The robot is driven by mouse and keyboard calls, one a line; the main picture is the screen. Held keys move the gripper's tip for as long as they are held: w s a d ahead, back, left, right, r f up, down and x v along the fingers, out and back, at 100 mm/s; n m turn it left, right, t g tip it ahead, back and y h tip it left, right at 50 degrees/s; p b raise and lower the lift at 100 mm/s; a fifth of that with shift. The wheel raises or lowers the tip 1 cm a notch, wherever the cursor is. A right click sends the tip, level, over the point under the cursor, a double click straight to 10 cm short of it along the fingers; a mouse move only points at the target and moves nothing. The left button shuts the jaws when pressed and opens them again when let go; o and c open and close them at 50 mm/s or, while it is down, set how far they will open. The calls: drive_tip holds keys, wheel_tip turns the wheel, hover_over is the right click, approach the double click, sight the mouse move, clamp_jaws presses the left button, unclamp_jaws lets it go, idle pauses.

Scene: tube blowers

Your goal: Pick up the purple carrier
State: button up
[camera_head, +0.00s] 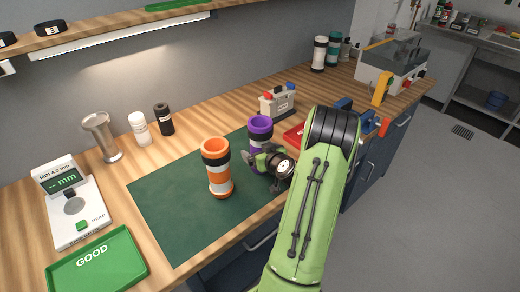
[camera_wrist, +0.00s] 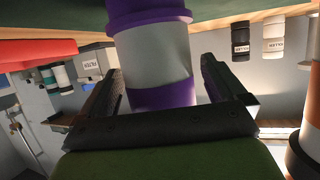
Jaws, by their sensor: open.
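The purple carrier (camera_head: 260,129) stands upright on the green mat (camera_head: 160,215) in the head view, with a purple top. My gripper (camera_head: 262,162) is at its near side, low down, and hides part of it. In the wrist view the carrier (camera_wrist: 155,60) shows purple bands and a grey-white middle, and it lies between the two open fingers of my gripper (camera_wrist: 158,95). A gap shows beside the right finger; I cannot tell whether the left finger touches it.
An orange carrier (camera_head: 217,168) stands close by on the left of the mat. A red tray (camera_head: 296,133) and a small grey device (camera_head: 277,101) are behind and to the right. A green GOOD tray (camera_head: 97,264) and a gauge (camera_head: 75,212) are at the left.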

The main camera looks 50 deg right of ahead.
drive_tip(key=c, duration=1.2)
